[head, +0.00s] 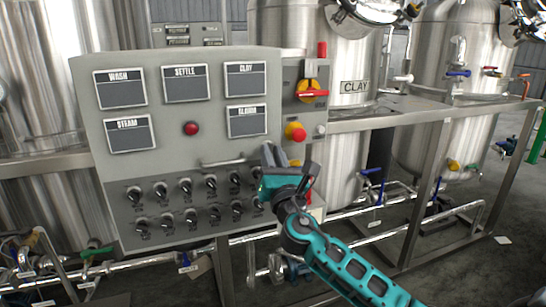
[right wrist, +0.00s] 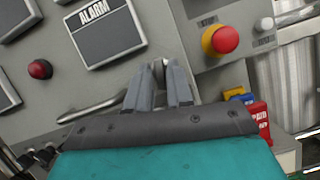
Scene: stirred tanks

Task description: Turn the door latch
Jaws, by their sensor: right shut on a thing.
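The grey control panel door (head: 90,150) carries labelled screens, a red button and rows of black knobs. My right gripper (head: 273,157) is at the door's right edge, below the ALARM screen. In the right wrist view, the gripper's two grey fingers (right wrist: 160,75) are closed around a small grey piece, which looks like the door latch (right wrist: 158,70). The fingers hide most of it, so its angle cannot be told. The door appears shut. My left gripper is not in view.
A bar handle (head: 222,162) lies just left of the gripper. A red-and-yellow stop button (head: 295,131) and a red rotary switch (head: 312,90) are on the box to the right. Coloured tags (right wrist: 248,105) hang close by. Steel tanks (head: 440,90) and pipes stand behind.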

